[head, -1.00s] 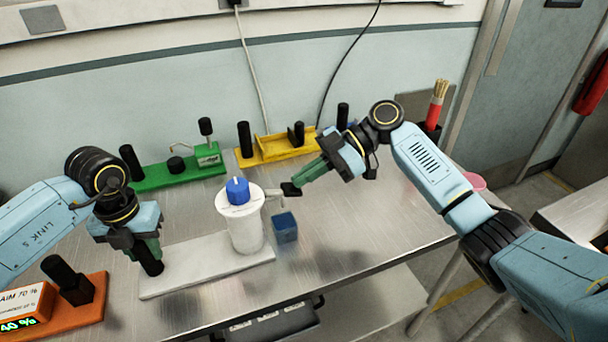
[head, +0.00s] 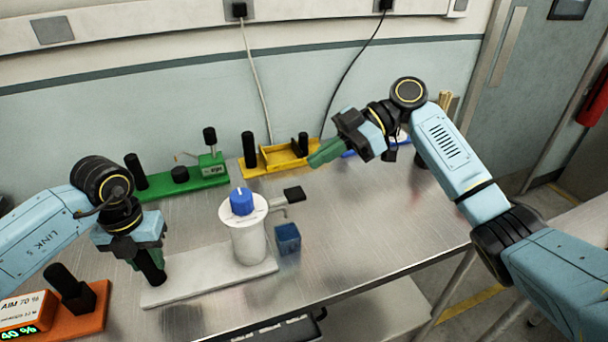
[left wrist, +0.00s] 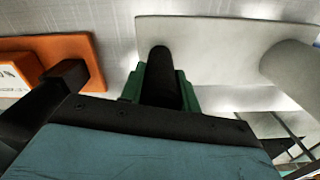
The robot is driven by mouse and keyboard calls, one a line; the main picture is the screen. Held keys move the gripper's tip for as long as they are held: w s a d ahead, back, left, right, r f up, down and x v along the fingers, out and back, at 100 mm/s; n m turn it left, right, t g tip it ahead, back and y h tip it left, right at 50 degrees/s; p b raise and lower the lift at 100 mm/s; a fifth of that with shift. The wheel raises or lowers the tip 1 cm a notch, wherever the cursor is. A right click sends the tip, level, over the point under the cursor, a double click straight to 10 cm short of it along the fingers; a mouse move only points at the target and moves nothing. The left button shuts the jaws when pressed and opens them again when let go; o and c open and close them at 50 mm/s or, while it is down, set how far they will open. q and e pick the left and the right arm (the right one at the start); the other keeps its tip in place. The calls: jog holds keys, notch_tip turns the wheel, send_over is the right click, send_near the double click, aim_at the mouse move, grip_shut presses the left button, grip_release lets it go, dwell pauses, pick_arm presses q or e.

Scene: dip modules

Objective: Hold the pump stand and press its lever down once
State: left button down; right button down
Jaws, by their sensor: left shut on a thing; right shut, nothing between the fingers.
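The pump stand is a white base plate (head: 200,284) with a white cylinder (head: 250,245) near its right end and a blue knob (head: 241,201) on top. Its lever ends in a black paddle (head: 293,193) that sticks out to the right of the cylinder's top. A black post (head: 154,272) stands at the plate's left end. My left gripper (head: 146,262) is shut on this post; the left wrist view shows the post (left wrist: 160,70) between its green fingers. My right gripper (head: 314,160) is shut and empty, above and behind the paddle, apart from it.
A small dark blue cube (head: 287,239) sits right of the cylinder, below the paddle. A green module (head: 190,185) and a yellow module (head: 278,159) stand along the wall. An orange module (head: 90,322) with a display is at the front left. The table's right part is clear.

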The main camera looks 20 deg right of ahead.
jog(key=r+v, duration=0.1)
jog(key=v, duration=0.6)
jog(key=shift+a+r, duration=0.25)
pick_arm(q)
jog(key=c, duration=0.9)
grip_release()
jog(key=shift+c, duration=0.2)
jog(key=shift+r+p, duration=2.35)
jog(key=shift+r, duration=1.4)
pick_arm(e)
notch_tip(320, 180, up, 5)
jog(key=shift+f, duration=0.1)
